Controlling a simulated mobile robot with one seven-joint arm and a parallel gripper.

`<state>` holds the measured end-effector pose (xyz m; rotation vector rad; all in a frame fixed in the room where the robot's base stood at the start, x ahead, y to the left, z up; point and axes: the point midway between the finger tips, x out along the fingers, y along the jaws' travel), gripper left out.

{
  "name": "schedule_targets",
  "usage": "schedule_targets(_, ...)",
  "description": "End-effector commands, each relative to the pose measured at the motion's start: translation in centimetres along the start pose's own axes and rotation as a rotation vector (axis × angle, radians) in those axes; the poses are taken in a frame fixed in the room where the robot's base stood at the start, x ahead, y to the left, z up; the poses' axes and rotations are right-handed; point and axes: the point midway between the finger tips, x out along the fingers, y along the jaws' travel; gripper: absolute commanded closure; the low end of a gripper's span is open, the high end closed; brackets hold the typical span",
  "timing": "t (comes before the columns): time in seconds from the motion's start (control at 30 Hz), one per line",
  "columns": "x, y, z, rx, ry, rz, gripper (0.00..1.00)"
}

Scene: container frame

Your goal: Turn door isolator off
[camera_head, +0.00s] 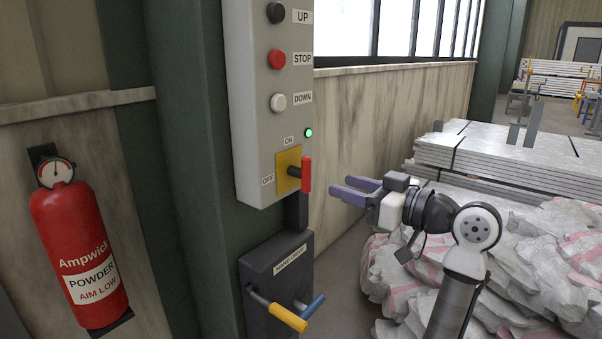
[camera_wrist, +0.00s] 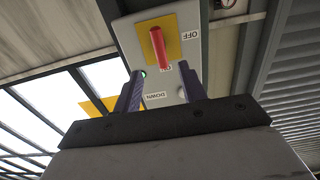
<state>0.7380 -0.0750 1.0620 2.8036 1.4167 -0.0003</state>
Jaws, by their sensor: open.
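The door isolator is a red handle (camera_head: 307,175) on a yellow plate (camera_head: 285,172) low on the grey control box (camera_head: 250,100). The handle stands vertical, below the ON label (camera_head: 289,140), with the OFF label (camera_head: 267,181) to its left. A green light (camera_head: 308,133) glows beside ON. My gripper (camera_head: 345,190) is open and empty, to the right of the handle and apart from it, with its purple fingers pointing left toward it. In the wrist view the red handle (camera_wrist: 158,47) and yellow plate (camera_wrist: 174,28) show beyond the two fingers (camera_wrist: 158,88).
Above the isolator are the black UP (camera_head: 275,12), red STOP (camera_head: 277,59) and white DOWN (camera_head: 278,102) buttons. Below is a dark hand-drive box (camera_head: 270,280) with yellow and blue handles sticking out. A red extinguisher (camera_head: 78,250) hangs left. Wrapped sacks (camera_head: 530,260) and stacked panels lie right.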

Motion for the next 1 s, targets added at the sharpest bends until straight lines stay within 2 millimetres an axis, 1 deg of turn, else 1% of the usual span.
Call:
schedule_targets(0.03,1.2,-0.1,-0.1,0.002,-0.001,-0.004,0.59)
schedule_targets(0.3,7.0,-0.1,-0.2,0.001,-0.001,-0.003,0.59)
schedule_targets(0.4,8.7,-0.1,-0.1,0.001,-0.001,-0.003,0.59)
schedule_targets(0.5,9.8,0.0,-0.1,0.001,0.0,-0.001,0.59)
schedule_targets(0.67,10.9,0.0,-0.1,0.001,0.001,0.0,0.59)
schedule_targets(0.93,11.0,0.0,0.0,0.0,0.001,0.001,0.59)
schedule_targets(0.97,11.0,0.0,0.0,0.0,0.001,0.001,0.6)
schedule_targets(1.0,11.0,0.0,0.0,0.0,0.001,0.001,0.65)
